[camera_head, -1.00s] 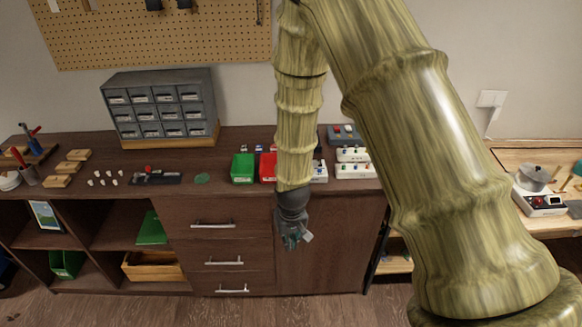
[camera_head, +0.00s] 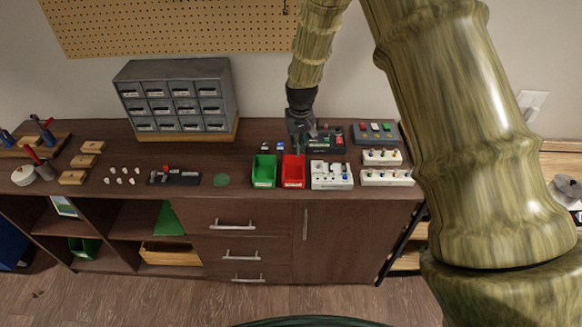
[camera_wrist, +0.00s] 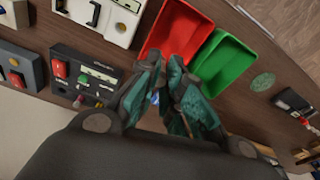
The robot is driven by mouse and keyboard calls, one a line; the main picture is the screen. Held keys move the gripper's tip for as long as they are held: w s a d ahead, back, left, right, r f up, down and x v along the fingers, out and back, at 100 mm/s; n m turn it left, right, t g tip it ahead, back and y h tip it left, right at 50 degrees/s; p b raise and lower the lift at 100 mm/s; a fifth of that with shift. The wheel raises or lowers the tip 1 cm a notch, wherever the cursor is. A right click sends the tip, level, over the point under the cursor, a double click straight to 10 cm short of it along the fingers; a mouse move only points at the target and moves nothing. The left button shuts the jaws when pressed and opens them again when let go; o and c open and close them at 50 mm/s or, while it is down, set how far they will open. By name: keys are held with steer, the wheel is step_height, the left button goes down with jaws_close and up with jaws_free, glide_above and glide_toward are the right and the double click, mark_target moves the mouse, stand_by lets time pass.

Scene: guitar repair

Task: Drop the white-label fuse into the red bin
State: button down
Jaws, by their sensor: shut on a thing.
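The red bin (camera_head: 293,172) stands open on the brown bench, and its empty inside shows in the wrist view (camera_wrist: 172,32). My gripper (camera_head: 301,138) is just behind it, near the back of the bench. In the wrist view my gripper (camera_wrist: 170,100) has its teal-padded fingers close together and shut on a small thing. The thing is mostly hidden by the pads, so its label cannot be read. A bluish bit shows by the fingers. Two small pale items (camera_head: 281,146) (camera_head: 265,147) lie behind the bins; I cannot tell which label they have.
A green bin (camera_head: 264,172) touches or nearly touches the red bin on its left. A white pedal box (camera_head: 331,175) stands to the right, and a dark panel (camera_head: 326,142) with buttons is beside my gripper. A drawer cabinet (camera_head: 172,98) stands at back left.

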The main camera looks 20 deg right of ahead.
mark_target(298, 156)
steer(key=shift+s+d+f+b, duration=0.1)
steer(key=shift+f+b, duration=0.35)
steer(key=shift+f, duration=0.1)
steer(key=shift+f+b, duration=1.35)
steer(key=shift+f, duration=1)
steer(key=c, duration=1.5)
jaws_free()
steer(key=shift+r, duration=0.15)
steer(key=r, duration=0.4)
steer(key=s+r, duration=0.1)
steer(key=r, duration=0.6)
steer(key=shift+s+r, duration=0.2)
steer(key=shift+r, duration=0.15)
steer(key=shift+f, duration=0.1)
